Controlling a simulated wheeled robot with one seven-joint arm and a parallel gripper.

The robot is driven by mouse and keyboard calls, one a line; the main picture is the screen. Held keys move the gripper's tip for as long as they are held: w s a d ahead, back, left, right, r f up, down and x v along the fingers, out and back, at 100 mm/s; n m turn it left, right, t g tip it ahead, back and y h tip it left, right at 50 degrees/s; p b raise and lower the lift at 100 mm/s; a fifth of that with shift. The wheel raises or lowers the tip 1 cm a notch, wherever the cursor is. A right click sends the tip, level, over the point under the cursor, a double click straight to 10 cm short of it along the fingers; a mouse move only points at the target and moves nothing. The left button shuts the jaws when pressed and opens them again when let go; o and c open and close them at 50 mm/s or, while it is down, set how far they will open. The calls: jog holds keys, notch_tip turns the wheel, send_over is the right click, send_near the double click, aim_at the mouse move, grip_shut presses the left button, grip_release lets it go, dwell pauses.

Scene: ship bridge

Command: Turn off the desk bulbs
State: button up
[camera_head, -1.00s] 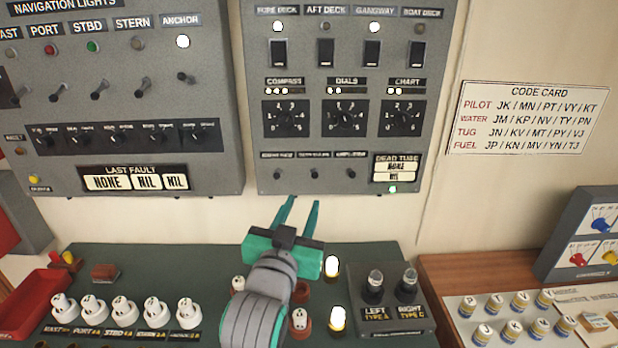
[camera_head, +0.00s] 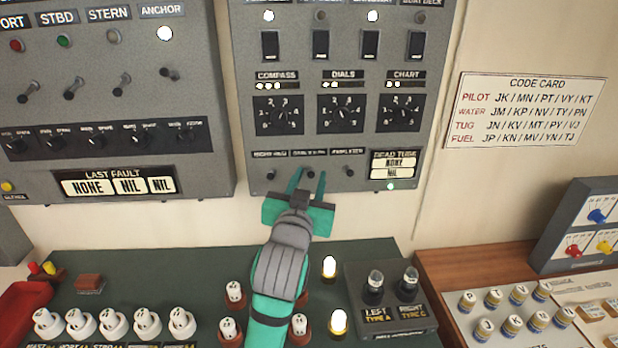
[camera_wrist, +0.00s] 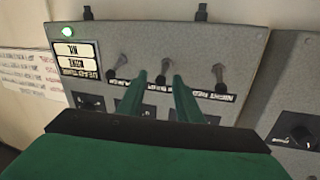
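Two lit bulbs glow on the green desk, an upper one (camera_head: 329,268) and a lower one (camera_head: 338,322). Above the desk, the middle wall panel has a bottom row of three small toggles: left (camera_head: 270,175), middle (camera_head: 310,176) and right (camera_head: 350,173). My gripper (camera_head: 308,177) is in front of this row. In the wrist view, upside down, my fingers (camera_wrist: 160,80) are apart, with the middle toggle (camera_wrist: 164,70) showing between their tips. Whether they touch it I cannot tell. The middle label is partly hidden; the right-hand toggle (camera_wrist: 222,76) there is labelled NIGHT RED.
Rotary dials (camera_head: 341,113) and rocker switches (camera_head: 320,44) sit above the toggles. A dead tube display (camera_head: 393,164) is to the right. Below stand white numbered plugs (camera_head: 182,323) and a two-socket block (camera_head: 390,318). A code card (camera_head: 525,111) is on the wall.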

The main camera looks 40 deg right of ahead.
grip_shut()
jog(key=shift+f, duration=0.15)
jog(key=shift+w+d+f+m+t+h, duration=0.1)
jog(key=shift+f+m+t+h, duration=0.5)
jog(key=shift+h, duration=0.45)
jog(key=shift+w+a+f+m+t+h, duration=0.1)
jog(key=shift+f+m+t+h, duration=0.3)
jog(key=shift+f+t+h, duration=0.55)
jog(key=shift+w+d+f+m+t+h, duration=0.1)
jog(key=shift+f+m+t+h, duration=0.35)
jog(key=shift+h, duration=0.75)
jog(key=shift+w+f+m, duration=0.1)
jog(key=shift+f+m, duration=0.1)
jog(key=shift+m, duration=0.05)
